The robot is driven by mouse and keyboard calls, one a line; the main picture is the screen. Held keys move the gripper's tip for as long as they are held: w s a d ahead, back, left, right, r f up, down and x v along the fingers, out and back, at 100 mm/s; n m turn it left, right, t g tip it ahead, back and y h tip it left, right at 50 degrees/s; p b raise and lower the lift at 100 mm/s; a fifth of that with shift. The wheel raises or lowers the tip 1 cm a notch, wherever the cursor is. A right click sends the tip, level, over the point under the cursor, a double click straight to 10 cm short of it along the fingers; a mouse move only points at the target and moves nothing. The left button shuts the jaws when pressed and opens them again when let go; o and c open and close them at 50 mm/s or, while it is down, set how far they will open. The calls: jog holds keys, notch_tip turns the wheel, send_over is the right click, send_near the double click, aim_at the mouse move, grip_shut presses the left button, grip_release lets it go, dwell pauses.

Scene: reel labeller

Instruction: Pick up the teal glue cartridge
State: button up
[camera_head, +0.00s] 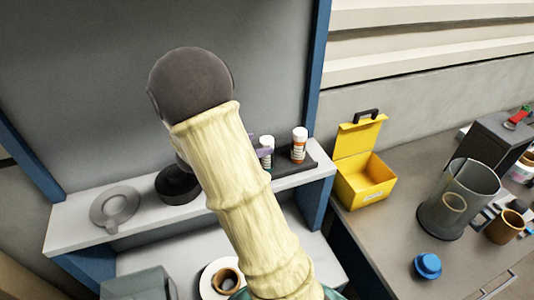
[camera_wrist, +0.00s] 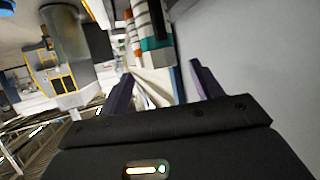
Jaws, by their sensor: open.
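A small teal and white item (camera_head: 266,152), likely the teal glue cartridge, stands on the raised shelf (camera_head: 90,232), partly hidden by my arm. It is beside an orange pill bottle with a white cap (camera_head: 299,146). In the wrist view a teal part (camera_wrist: 157,43) shows beyond my fingertips, close to a white and orange item; its full shape is cut off. My gripper (camera_wrist: 163,84) is open with its two dark purple fingers apart and nothing visibly held between them. In the head view my arm hides most of the gripper.
A black round dish (camera_head: 176,186) and a grey disc (camera_head: 116,206) lie on the shelf's left part. An open yellow box (camera_head: 367,187), a clear grey jar (camera_head: 440,212), a blue knob (camera_head: 428,265) and a brown cup (camera_head: 503,228) stand on the right bench. A grey panel rises behind the shelf.

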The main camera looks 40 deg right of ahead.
aim_at(264, 141)
jog(key=shift+p+x, duration=1.2)
jog(key=shift+x, duration=1.5)
jog(key=shift+r, duration=0.1)
grip_shut()
jog(key=shift+w+r, duration=0.1)
notch_tip(264, 141, up, 10)
jog(key=shift+f+b, duration=0.1)
jog(key=shift+b, duration=0.75)
